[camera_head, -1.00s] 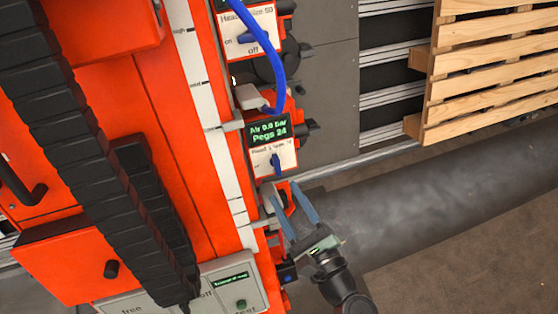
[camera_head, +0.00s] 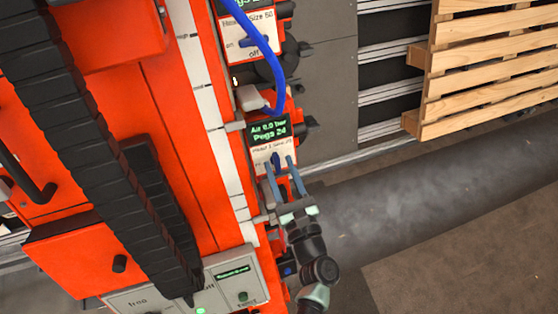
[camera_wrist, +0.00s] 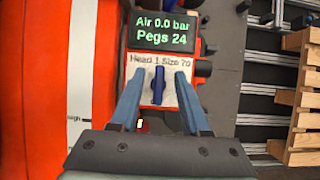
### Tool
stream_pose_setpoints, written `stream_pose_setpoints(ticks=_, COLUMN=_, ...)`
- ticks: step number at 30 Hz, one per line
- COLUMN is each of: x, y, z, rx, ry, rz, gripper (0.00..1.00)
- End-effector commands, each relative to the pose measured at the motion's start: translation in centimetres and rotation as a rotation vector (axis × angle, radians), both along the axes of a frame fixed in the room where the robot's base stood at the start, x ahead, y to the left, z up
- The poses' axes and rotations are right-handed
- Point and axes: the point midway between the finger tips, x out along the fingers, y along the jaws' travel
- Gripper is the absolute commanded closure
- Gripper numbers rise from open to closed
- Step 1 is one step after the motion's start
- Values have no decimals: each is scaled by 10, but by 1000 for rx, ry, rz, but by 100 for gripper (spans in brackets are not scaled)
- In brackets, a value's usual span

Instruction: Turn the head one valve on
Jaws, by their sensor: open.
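The head one valve is a small blue lever (camera_wrist: 158,86) on a white plate labelled "Head 1 Size 70" (camera_wrist: 160,62) in the wrist view. The lever stands upright along the plate, pointing toward the display. In the head view the lever (camera_head: 276,160) sits below the green-lit display (camera_head: 268,131), which reads "Air 0.0 bar, Pegs 24". My gripper (camera_wrist: 158,98) is open, its two blue fingers on either side of the lever's lower part, with gaps to it. In the head view my gripper (camera_head: 281,166) reaches up to the plate from below. Contact with the plate cannot be told.
A second valve plate (camera_head: 252,38) with a blue lever is above, and a blue hose (camera_head: 270,60) loops between the two units. A grey control panel (camera_head: 228,283) is at the bottom. A wooden pallet (camera_head: 490,60) stands right. Open floor lies lower right.

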Motion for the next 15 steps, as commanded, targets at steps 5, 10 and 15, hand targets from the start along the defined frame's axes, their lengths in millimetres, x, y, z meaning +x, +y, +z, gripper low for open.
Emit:
stream_pose_setpoints(ticks=5, x=11, y=4, z=0, rx=1, ry=0, rz=0, gripper=54)
stream_pose_setpoints(ticks=10, x=12, y=4, z=0, rx=0, ry=1, rz=0, gripper=54)
stream_pose_setpoints(ticks=15, x=12, y=4, z=0, rx=0, ry=1, rz=0, gripper=65)
